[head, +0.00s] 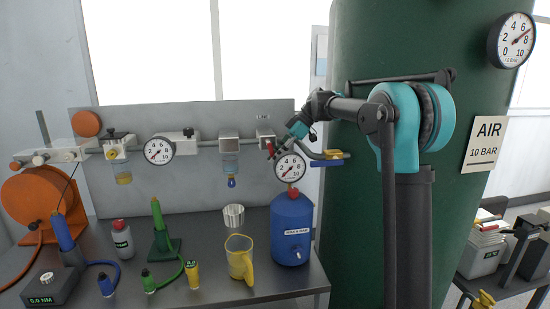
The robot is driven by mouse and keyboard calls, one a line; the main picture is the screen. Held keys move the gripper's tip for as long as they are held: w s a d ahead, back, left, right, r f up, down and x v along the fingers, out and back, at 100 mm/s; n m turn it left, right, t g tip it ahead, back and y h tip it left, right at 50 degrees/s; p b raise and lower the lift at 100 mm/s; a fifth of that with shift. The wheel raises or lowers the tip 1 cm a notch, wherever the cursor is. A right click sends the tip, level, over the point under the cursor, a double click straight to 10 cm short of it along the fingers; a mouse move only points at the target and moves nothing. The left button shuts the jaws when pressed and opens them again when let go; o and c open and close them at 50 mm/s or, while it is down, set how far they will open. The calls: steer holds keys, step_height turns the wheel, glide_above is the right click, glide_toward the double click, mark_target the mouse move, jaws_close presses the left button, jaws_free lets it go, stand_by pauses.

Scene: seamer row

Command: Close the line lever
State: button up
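A small sign reading "Line" (263,117) is on the grey backboard, above a white valve block (265,136) on the air pipe. A small red part (270,151), which looks like the line lever, shows below this block; its exact angle is too small to tell. My gripper (281,147) is at the end of my teal and dark arm, close to the red part and just above a round gauge (290,168). The fingers are small and dark, so I cannot tell whether they are open, shut or touching the red part.
A blue tank (291,232) stands below the gauge. A blue bar (326,163) with a yellow part sits right of it. A yellow jug (240,259) and several tools stand on the metal bench (210,282). A large green tank (353,225) is behind my arm.

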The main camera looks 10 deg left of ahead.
step_height(320, 180, up, 10)
steer(key=shift+f, duration=0.1)
stand_by(0.4)
